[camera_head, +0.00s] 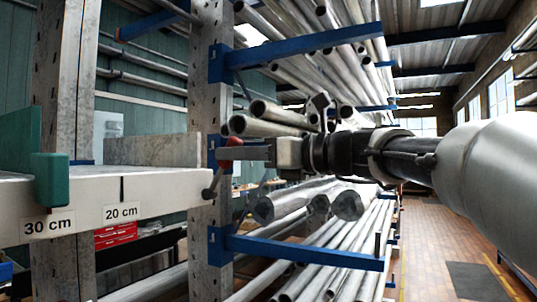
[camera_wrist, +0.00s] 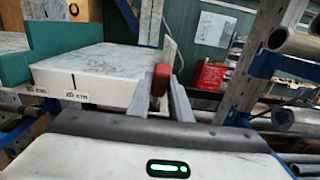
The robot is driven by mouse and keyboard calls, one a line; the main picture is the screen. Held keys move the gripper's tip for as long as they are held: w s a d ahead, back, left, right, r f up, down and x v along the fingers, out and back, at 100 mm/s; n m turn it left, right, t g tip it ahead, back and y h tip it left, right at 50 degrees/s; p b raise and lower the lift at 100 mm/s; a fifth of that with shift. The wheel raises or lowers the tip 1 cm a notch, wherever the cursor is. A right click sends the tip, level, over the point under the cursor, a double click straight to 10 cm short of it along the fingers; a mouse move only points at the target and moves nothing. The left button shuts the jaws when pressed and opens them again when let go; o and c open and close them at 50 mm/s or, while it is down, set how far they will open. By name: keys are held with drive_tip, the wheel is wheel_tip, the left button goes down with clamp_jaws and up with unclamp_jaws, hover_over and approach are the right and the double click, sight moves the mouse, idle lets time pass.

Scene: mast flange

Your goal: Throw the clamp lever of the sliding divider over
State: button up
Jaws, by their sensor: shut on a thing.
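The green divider (camera_head: 20,137) stands across the pale shelf, with a green block (camera_head: 50,180) over the front edge beside the 30 cm label. The divider also shows at the left of the wrist view (camera_wrist: 62,30). A lever with a red grip (camera_head: 223,163) is at the shelf's right end; a dark round knob (camera_head: 208,193) shows just below it. My gripper (camera_head: 228,154) reaches in from the right and is shut on the red grip, which shows between the fingers in the wrist view (camera_wrist: 161,76). The fingers partly hide the lever, and its joint is not clear.
The pale shelf (camera_head: 150,192) carries 30 cm and 20 cm labels. A grey upright (camera_head: 210,90) with blue arms (camera_head: 300,50) stands close behind my gripper. Metal tubes lie above and below my arm. The aisle floor (camera_head: 440,250) at right is mostly clear.

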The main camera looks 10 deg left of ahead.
drive_tip(key=shift+d+f, duration=0.15)
drive_tip(key=shift+f, duration=0.05)
drive_tip(key=shift+s+d+f+b, duration=0.25)
drive_tip(key=shift+d+f+b, duration=0.3)
drive_tip(key=shift+d+b, duration=0.05)
drive_tip(key=shift+f, duration=0.1)
drive_tip(key=shift+s+d+f+b, duration=0.25)
drive_tip(key=shift+d+f+b, duration=0.4)
drive_tip(key=shift+f, duration=0.1)
drive_tip(key=o, duration=0.8)
drive_tip(key=shift+a, duration=0.1)
drive_tip(key=shift+r, duration=0.1)
